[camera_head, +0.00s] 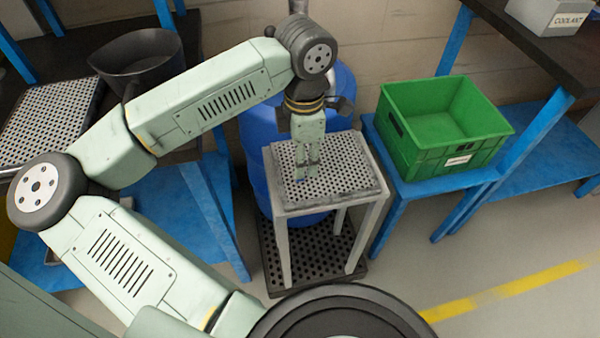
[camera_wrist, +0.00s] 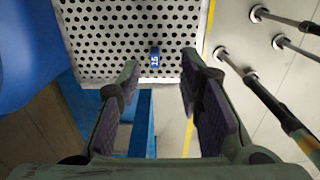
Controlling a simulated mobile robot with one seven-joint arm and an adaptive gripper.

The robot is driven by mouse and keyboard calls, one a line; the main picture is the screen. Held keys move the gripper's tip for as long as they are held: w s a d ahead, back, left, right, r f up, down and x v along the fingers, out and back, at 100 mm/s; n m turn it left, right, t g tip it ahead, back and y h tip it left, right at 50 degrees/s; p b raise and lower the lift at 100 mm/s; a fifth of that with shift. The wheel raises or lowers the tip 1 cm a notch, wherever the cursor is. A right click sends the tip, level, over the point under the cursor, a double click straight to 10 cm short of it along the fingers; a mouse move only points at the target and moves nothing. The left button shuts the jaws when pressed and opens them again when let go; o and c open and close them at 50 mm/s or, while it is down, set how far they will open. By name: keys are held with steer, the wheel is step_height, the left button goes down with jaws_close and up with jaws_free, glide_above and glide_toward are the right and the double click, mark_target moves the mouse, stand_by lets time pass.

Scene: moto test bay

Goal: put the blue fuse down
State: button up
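The blue fuse (camera_wrist: 154,57), marked 15, rests on the perforated top of a small grey stand (camera_head: 285,197), near one edge. In the wrist view the perforated top (camera_wrist: 110,40) fills the upper middle. My gripper (camera_wrist: 160,68) is open, with a finger on each side of the fuse and a visible gap to both. In the head view my gripper (camera_head: 307,172) points down just over the stand. The fuse is mostly hidden there; only a small hint of blue shows by the fingertips.
A green crate (camera_head: 455,158) sits on a blue table right of the stand. A blue drum (camera_head: 258,140) stands close behind the stand. A black bowl (camera_head: 140,62) and a perforated tray (camera_head: 45,120) are at the left. Floor is free at the lower right.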

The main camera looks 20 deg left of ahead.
steer(key=shift+w+a+f+p, duration=0.15)
steer(key=shift+f+p, duration=0.1)
steer(key=shift+f, duration=0.6)
steer(key=shift+s+a+f+p, duration=0.1)
steer(key=shift+f+p, duration=0.2)
steer(key=shift+f, duration=0.55)
steer(key=shift+w+a+f+p, duration=0.15)
steer(key=shift+f+p, duration=0.1)
steer(key=shift+f, duration=0.6)
steer(key=shift+s, duration=0.1)
jaws_close()
